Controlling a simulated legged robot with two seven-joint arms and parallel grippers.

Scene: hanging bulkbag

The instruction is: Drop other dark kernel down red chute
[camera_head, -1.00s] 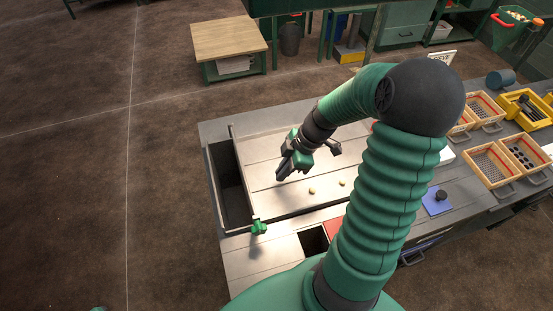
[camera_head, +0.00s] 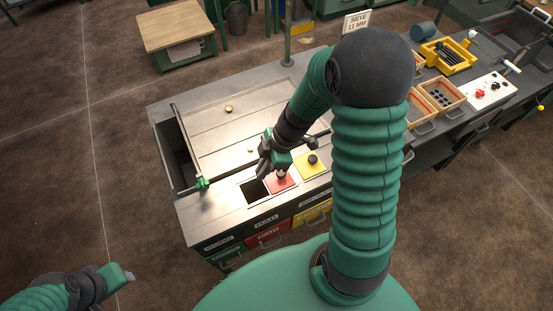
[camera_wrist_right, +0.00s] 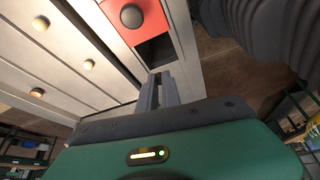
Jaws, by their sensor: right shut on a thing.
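My right gripper (camera_head: 264,171) is over the front strip of the bench, just above the dark square opening (camera_head: 256,190) beside the red cover (camera_head: 282,182). In the wrist view its narrow fingers (camera_wrist_right: 158,88) are together and point at the edge of the black opening (camera_wrist_right: 157,49). The red cover (camera_wrist_right: 136,14) there has a dark round knob. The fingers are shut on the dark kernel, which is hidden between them. Pale or brownish kernels lie on the slatted tray (camera_head: 205,135): one at the back (camera_head: 228,109), one nearer (camera_head: 250,151). My left gripper (camera_head: 124,277) is at lower left, its jaws unclear.
A yellow cover (camera_head: 312,164) with a dark knob lies right of the red one. Labelled drawers (camera_head: 267,235) are below the bench front. A green clamp-like piece (camera_head: 203,183) sits at the tray's front left corner. Wooden boxes (camera_head: 440,95) stand at right.

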